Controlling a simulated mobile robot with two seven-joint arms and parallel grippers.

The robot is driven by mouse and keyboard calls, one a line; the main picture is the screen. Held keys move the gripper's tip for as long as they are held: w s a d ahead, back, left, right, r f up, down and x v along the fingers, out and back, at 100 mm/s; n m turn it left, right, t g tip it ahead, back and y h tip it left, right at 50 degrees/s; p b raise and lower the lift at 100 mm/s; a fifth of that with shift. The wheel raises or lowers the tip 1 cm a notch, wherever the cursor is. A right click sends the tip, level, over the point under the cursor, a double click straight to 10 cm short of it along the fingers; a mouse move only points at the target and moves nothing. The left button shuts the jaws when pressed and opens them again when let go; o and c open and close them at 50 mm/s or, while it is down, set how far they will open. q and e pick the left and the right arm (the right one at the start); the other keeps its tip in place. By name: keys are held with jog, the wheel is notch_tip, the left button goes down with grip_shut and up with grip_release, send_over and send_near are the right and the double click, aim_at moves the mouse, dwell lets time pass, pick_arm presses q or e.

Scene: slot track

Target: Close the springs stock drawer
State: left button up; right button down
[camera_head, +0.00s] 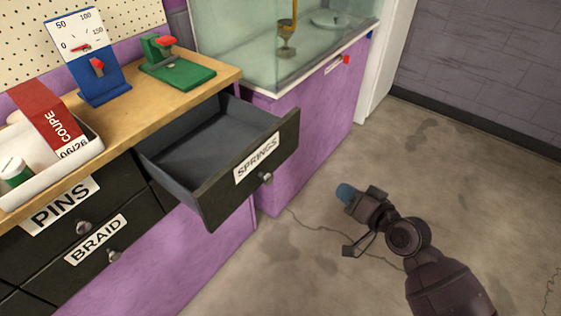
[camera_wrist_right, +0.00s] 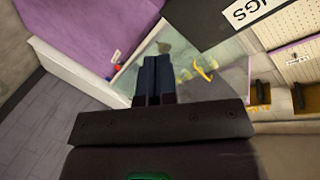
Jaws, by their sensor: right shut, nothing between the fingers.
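The springs drawer (camera_head: 215,200) is pulled out from the workbench and looks empty inside. Its dark front carries a white SPRINGS label (camera_head: 257,158) and a round metal knob (camera_head: 265,177). My right gripper (camera_head: 345,193) is shut and empty, in front and to the right of the drawer front, apart from it. In the right wrist view the shut fingers (camera_wrist_right: 153,80) show with nothing between them, and part of the label (camera_wrist_right: 250,10) shows at the top right. My left gripper is not in view.
The bench top (camera_head: 215,82) holds a blue gauge stand (camera_head: 103,85), a green fixture (camera_head: 178,70) and a white tray (camera_head: 50,170). Shut PINS and BRAID drawers (camera_head: 95,239) are at left. A glass case (camera_head: 235,45) stands behind; floor at right is clear.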

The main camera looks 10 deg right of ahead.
jog(key=w+a+m+y+b, duration=0.1)
jog(key=a+m+y, duration=0.1)
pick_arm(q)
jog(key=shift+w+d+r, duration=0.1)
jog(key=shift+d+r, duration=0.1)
pick_arm(e)
jog(key=m+g+y, duration=0.1)
jog(key=m+y, duration=0.3)
send_near(275, 155)
jog(key=x, duration=0.7)
jog(key=shift+w+a, duration=0.15)
jog(key=shift+a, duration=0.1)
